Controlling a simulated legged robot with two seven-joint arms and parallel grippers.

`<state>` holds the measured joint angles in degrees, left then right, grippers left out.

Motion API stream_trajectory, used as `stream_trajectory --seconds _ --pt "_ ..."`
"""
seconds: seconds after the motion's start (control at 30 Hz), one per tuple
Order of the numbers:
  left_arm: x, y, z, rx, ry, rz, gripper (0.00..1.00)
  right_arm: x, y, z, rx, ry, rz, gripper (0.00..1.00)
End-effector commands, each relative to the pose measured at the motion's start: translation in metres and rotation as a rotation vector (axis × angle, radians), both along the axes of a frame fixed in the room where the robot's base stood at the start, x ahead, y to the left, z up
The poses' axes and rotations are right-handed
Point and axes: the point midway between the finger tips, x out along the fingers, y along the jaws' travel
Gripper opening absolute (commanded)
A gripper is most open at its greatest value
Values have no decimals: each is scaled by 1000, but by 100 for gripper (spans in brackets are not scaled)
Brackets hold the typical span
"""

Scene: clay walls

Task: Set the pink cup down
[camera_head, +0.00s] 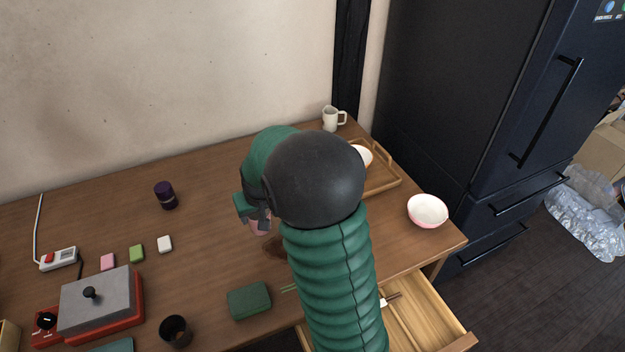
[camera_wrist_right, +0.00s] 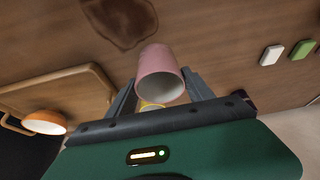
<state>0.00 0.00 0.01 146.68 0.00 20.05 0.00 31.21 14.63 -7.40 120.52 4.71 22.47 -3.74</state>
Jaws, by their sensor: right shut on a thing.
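The pink cup (camera_wrist_right: 160,75) is between the two fingers of my right gripper (camera_wrist_right: 158,88) in the right wrist view, and the gripper is shut on it. The cup is over the wooden table (camera_head: 215,240), near a dark brown patch (camera_head: 275,247). I cannot tell whether the cup touches the table. My left gripper is not in view.
A wooden tray (camera_head: 388,181) with a bowl (camera_head: 364,154), a white mug (camera_head: 330,119) and a pink bowl (camera_head: 428,209) are at the right. A green box (camera_head: 249,300), a black cup (camera_head: 175,331) and an open drawer (camera_head: 425,315) are nearer.

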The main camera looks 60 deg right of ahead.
Motion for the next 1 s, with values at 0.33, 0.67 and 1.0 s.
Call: stream_trajectory --seconds 0.33,0.67,1.0 --pt "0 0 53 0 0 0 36 -80 -69 5 4 -1 -15 15" --pt "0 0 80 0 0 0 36 -136 -108 13 -2 -2 -17 15" --pt "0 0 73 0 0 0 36 -98 -192 1 -1 -3 -17 15"
